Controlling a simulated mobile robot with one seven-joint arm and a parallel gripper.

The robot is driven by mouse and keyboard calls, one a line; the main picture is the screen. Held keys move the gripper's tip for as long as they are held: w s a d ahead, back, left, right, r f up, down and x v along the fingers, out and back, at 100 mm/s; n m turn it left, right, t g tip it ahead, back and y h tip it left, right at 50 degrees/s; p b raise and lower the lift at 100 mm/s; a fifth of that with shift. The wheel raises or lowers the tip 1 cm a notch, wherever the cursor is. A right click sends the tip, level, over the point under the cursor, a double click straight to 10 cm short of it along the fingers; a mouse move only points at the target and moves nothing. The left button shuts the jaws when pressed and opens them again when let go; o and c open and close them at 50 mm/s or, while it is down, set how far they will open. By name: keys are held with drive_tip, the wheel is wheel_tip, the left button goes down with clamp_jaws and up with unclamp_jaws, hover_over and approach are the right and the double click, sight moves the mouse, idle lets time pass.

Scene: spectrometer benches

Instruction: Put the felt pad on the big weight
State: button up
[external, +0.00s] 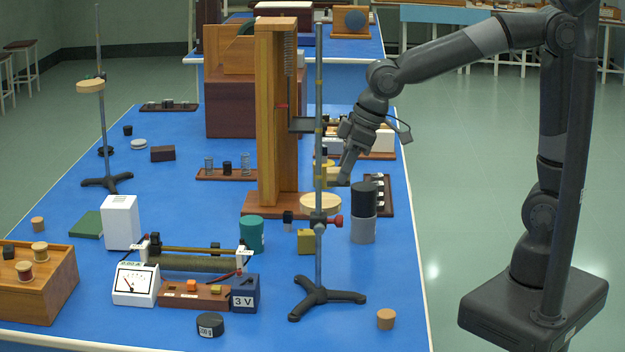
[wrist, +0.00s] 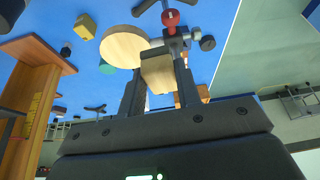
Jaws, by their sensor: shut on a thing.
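My gripper (wrist: 158,90) is shut on a tan slab, which I take for the felt pad (wrist: 158,72). In the external view the pad (external: 338,175) shows at the fingertips, partly behind the stand's rod. It is held in the air above the blue bench. A tall black cylinder (external: 363,194), which may be the big weight, stands on a grey cylinder (external: 363,230) just right of and below my fingertips. The pad is apart from it. A smaller black weight marked 200 g (external: 210,326) lies at the bench's front.
A stand (external: 319,258) with a round wooden plate (external: 320,202) and a red-knobbed clamp (external: 332,220) rises close to my gripper. A tall wooden frame (external: 275,120) stands left of it. A flat green square (external: 86,224) lies far left. The right front is mostly clear.

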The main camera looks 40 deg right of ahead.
drive_tip(key=s+a+n, duration=0.1)
drive_tip(key=s+a, duration=0.1)
drive_tip(key=s, duration=0.2)
drive_tip(key=m, duration=0.2)
hover_over(207, 319)
drive_tip(key=s+d, duration=0.1)
wheel_tip(207, 319, down, 16)
wheel_tip(207, 319, down, 8)
drive_tip(key=shift+d+f, duration=0.1)
drive_tip(key=shift+d, duration=0.05)
drive_tip(key=o, duration=1)
drive_tip(key=shift+f, duration=0.1)
drive_tip(key=shift+c, duration=0.2)
